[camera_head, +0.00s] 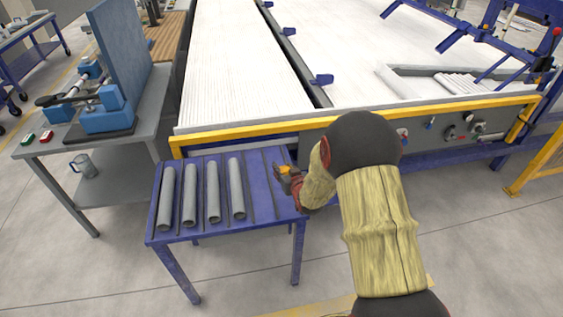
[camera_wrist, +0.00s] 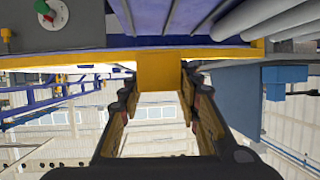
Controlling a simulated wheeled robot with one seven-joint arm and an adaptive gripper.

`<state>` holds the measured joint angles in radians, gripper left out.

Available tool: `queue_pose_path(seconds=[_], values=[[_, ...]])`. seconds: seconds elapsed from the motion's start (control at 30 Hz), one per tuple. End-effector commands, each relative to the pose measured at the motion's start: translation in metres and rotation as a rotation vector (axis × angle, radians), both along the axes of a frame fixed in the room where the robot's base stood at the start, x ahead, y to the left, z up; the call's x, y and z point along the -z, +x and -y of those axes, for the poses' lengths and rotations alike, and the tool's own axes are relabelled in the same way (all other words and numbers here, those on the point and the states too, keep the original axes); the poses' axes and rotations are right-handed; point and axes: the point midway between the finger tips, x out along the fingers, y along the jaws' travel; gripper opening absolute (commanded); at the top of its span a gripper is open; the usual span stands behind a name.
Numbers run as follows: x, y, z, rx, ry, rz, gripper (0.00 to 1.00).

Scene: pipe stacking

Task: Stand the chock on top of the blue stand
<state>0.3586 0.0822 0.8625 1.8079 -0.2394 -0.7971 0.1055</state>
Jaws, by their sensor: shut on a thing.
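The chock (camera_head: 285,169) is a small orange-yellow block. My gripper (camera_head: 287,176) is shut on it, at the right end of the blue stand (camera_head: 262,193). The wrist view shows the chock (camera_wrist: 160,68) between the two fingertips of my gripper (camera_wrist: 158,82), with the stand's blue edge (camera_wrist: 150,43) just beyond it. In the head view the gripper and chock overlap the stand's right edge. I cannot tell whether the chock touches the stand. My wrist hides part of the stand's right side.
Several grey pipes (camera_head: 213,192) lie side by side on the stand, left of the chock. The strip between them and the gripper is clear. A yellow-edged machine bed (camera_head: 240,132) stands behind. A grey bench (camera_head: 135,125) with a blue fixture is at the left.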

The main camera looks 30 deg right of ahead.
Motion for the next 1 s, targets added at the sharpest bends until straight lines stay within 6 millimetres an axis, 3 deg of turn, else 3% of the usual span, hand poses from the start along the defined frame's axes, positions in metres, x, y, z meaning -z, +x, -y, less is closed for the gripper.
queue_pose_path(seconds=[0.17, 0.37, 1.0], values=[[0.0, 0.001, 0.003, 0.002, -0.002, 0.0, 0.06], [0.014, 0.001, 0.003, 0.003, -0.001, -0.001, 0.06], [0.083, 0.001, 0.003, 0.001, -0.002, 0.001, 0.06]])
